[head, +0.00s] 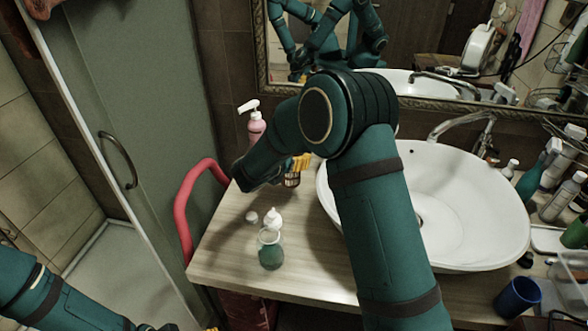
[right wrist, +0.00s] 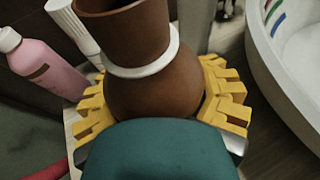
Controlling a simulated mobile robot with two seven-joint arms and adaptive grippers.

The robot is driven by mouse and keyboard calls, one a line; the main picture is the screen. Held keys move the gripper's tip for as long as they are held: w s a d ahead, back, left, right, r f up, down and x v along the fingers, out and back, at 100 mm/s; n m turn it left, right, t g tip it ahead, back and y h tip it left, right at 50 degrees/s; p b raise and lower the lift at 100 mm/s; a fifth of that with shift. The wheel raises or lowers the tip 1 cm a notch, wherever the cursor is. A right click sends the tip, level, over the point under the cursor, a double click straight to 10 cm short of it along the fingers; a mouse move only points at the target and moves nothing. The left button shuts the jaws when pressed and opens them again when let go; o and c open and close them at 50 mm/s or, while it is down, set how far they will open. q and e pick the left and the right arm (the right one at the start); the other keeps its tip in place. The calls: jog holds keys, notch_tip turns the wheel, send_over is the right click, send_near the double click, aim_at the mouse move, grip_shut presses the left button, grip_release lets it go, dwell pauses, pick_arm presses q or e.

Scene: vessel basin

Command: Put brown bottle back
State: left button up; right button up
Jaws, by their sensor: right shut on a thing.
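The brown bottle (right wrist: 155,92) has a round body, a wide neck and a white ring around the neck. In the right wrist view it stands between the yellow fingers of my right gripper (right wrist: 160,102), which is shut on its body. The lower part of the bottle is hidden by the gripper.
A pink pump bottle (head: 256,130) stands at the counter's back left. The white basin (head: 470,215) is right. A red rail (head: 184,205) borders the left.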

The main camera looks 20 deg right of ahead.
jog(key=shift+f+b, duration=0.35)
jog(key=shift+f, duration=1.6)
jog(key=shift+r, duration=0.1)
jog(key=shift+f, duration=0.25)
jog(key=o, duration=1.5)
jog(key=shift+r, duration=0.1)
